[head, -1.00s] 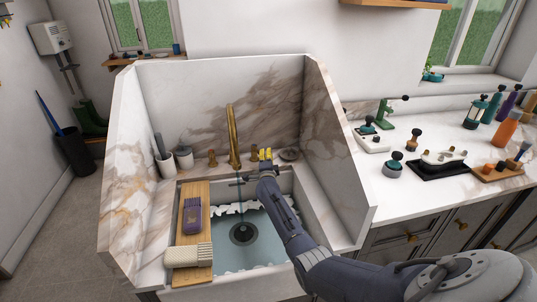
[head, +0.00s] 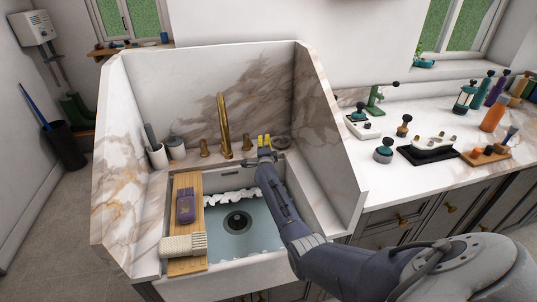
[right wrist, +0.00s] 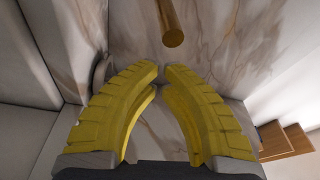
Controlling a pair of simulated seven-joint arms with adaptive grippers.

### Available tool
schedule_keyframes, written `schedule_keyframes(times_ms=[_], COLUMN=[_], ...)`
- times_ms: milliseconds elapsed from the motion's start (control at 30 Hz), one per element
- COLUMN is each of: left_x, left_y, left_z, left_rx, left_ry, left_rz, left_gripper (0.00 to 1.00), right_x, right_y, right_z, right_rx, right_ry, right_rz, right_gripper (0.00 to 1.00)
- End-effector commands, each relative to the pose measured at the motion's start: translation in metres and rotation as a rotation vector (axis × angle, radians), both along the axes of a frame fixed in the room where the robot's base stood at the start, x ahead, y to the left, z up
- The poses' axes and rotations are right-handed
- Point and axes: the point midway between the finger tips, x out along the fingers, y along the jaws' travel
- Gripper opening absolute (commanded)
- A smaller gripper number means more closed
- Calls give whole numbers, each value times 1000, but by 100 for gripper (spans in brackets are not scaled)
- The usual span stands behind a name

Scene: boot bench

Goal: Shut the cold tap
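The brass spout (head: 224,125) rises at the back of the sink between two brass tap handles, a left one (head: 204,148) and a right one (head: 247,144). I cannot tell which is cold by marking. No water stream shows below the spout. My right gripper (head: 264,141) is just right of the right handle, its yellow fingers pointing to the back wall. In the right wrist view its fingertips (right wrist: 162,68) nearly meet, with nothing seen between them. A brass rod end (right wrist: 172,30) shows beyond the tips; which part it is, I cannot tell. My left gripper is out of view.
The sink basin (head: 236,243) holds water with white foam. A wooden board (head: 187,265) lies across its left side, bearing a purple item (head: 185,206) and a brush (head: 183,245). Marble side walls enclose the sink. Cups (head: 157,156) stand at the back left.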

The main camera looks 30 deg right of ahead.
Motion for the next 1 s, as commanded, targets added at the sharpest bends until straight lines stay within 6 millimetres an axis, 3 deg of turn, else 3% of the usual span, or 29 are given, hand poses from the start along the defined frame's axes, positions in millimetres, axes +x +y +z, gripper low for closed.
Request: schedule_keyframes(times_ms=[33,600,833,1000], left_x=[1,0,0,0], left_y=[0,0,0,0], left_z=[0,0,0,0], left_rx=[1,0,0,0], left_ry=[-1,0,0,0], left_rz=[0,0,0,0], left_gripper=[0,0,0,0], right_x=[-6,-72,-84,-87], right_y=[9,44,50,47], right_z=[-3,-6,-6,-8], right_rx=[7,-1,15,171], right_ry=[-1,-1,-8,-56], right_rz=[4,-1,-3,-26], right_gripper=[0,0,0,0])
